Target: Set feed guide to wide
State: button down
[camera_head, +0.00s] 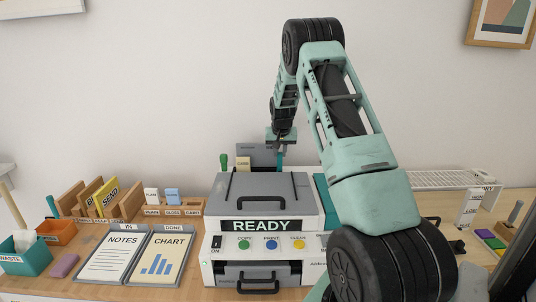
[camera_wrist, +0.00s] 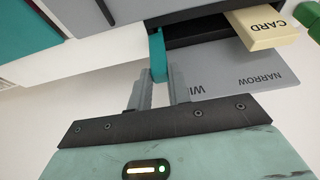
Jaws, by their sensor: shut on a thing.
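The printer (camera_head: 265,195) stands mid-desk with its grey lid shut and a READY display. Its grey feed tray (camera_wrist: 235,80) at the back carries the words NARROW and "WI", the rest hidden by a finger. The teal feed guide (camera_wrist: 157,55) stands at the tray's edge, on the WI side, away from NARROW. It also shows small in the head view (camera_head: 280,158). My gripper (camera_wrist: 160,76) is shut on the guide, with one finger on each side. In the head view my gripper (camera_head: 281,143) is behind the printer lid.
A cream CARD block (camera_wrist: 262,30) sits by the feed slot, on the NARROW side. A green knob (camera_head: 224,160) stands at the printer's back left. Stationery holders (camera_head: 172,210) and clipboards (camera_head: 112,252) are to the left. A white rack (camera_head: 455,180) is at the right.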

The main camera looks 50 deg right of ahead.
jog(key=shift+s+d, duration=0.15)
jog(key=shift+s, duration=0.05)
jog(key=c, duration=1.3)
grip_release()
jog(key=shift+r, duration=0.2)
jog(key=b+v, duration=0.3)
jog(key=v, duration=1.4)
